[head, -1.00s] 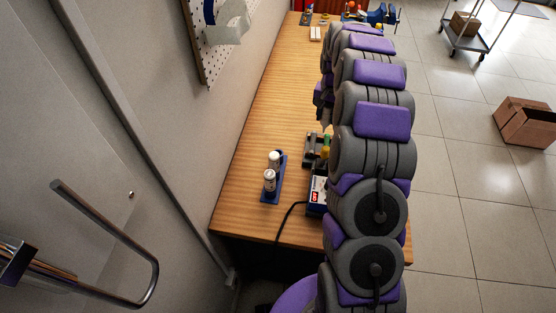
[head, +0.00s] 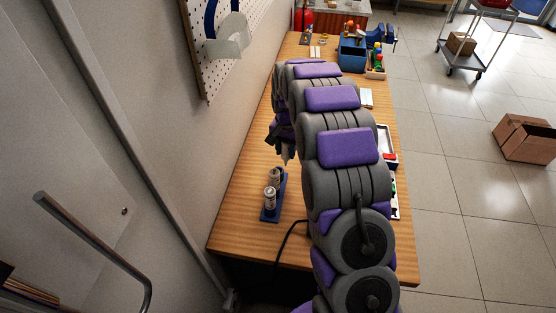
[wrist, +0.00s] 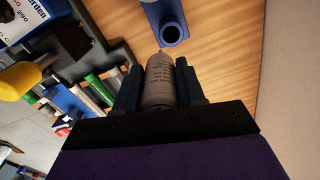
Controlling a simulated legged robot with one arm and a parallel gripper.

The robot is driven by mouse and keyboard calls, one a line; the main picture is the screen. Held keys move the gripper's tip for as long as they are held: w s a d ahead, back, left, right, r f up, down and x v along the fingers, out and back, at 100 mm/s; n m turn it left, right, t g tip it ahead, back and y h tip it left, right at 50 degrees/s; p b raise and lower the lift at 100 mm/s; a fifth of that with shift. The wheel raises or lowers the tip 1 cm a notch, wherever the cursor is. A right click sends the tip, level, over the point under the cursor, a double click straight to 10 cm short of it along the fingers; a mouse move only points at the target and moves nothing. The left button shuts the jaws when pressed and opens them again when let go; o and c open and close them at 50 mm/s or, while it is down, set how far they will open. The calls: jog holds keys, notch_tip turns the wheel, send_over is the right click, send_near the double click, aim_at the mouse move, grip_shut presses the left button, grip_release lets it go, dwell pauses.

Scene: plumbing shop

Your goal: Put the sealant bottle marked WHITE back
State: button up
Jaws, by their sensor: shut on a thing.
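In the wrist view my gripper (wrist: 158,72) is shut on a pale sealant bottle (wrist: 160,88) with a tapered nozzle. Print on the bottle is too dim to read, so I cannot confirm WHITE. A blue rack (wrist: 153,12) lies beyond the nozzle tip, with an empty round socket (wrist: 171,34) facing me. In the head view the rack (head: 268,215) stands on the bench near the wall and two bottles (head: 270,197) show at it. My gripper (head: 284,150) is just behind and right of them; its bottle is not clear there.
The wooden bench (head: 250,150) runs along the wall under a pegboard (head: 218,60). A blue bin (head: 352,55) stands at its far end. The wrist view shows a yellow-handled tool (wrist: 20,80) and other clutter at left. Bare bench surrounds the rack.

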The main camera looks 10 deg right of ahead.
jog(key=shift+a+f+b, duration=0.25)
jog(key=shift+a+f, duration=0.4)
jog(key=shift+f, duration=0.3)
jog(key=shift+a+f+b, duration=0.25)
jog(key=shift+a+f, duration=0.35)
jog(key=shift+f, duration=0.3)
jog(key=shift+f, duration=0.15)
jog(key=shift+f, duration=0.3)
jog(key=o, duration=0.8)
jog(key=shift+c, duration=0.2)
